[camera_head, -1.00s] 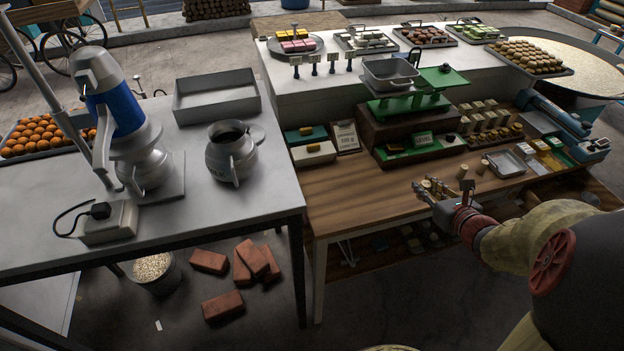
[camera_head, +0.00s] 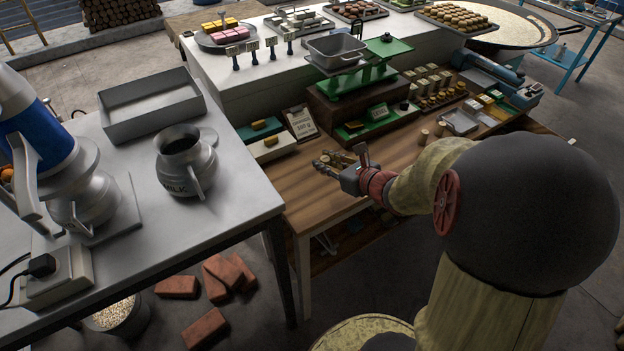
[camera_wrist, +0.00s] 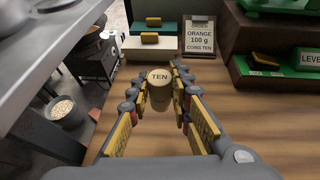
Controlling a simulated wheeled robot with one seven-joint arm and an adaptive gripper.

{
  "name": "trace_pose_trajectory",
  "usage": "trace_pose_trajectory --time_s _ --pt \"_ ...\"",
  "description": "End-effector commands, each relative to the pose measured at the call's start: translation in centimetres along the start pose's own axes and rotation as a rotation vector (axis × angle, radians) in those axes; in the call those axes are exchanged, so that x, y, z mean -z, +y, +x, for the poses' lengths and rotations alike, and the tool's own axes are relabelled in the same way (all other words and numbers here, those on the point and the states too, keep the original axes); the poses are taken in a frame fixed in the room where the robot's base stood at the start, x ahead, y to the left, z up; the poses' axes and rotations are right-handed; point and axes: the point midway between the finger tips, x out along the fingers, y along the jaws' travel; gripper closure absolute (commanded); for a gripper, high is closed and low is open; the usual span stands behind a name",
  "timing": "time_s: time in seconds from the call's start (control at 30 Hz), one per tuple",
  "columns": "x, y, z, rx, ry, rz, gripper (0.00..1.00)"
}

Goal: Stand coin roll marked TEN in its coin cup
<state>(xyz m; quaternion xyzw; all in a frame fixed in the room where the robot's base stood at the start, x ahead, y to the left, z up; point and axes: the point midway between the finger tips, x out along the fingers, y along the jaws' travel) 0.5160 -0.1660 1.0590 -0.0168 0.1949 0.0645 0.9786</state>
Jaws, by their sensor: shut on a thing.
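The coin roll marked TEN (camera_wrist: 160,88) is a short tan cylinder with its lettered end facing the wrist camera. My gripper (camera_wrist: 160,95) is shut on it, with the yellow-padded fingers on either side. In the head view my gripper (camera_head: 333,164) is over the front left part of the wooden counter (camera_head: 310,194), in front of the order card (camera_head: 301,123). The card reads ORANGE, 100 g, COINS TEN in the wrist view. I cannot make out which thing is the coin cup.
A green scale (camera_head: 350,84) with a metal pan stands behind the gripper. Yellow blocks lie on two small boxes (camera_head: 272,147) at the left. A milk jug (camera_head: 186,163) stands on the grey table.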

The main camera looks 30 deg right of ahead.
Motion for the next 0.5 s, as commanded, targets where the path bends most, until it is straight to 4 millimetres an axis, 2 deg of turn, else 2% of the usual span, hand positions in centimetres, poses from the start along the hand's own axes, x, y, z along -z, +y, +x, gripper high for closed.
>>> trace_pose_trajectory --time_s 0.03,0.2,0.33,0.5 --pt "0.4 0.1 1.6 -0.005 -0.001 -0.002 1.0" --pt "2.1 -0.1 4.6 -0.002 0.0 0.001 1.0" --pt "2.9 -0.2 6.2 -0.001 0.0 0.0 1.0" --pt "3.1 -0.3 7.1 0.0 -0.001 0.0 1.0"
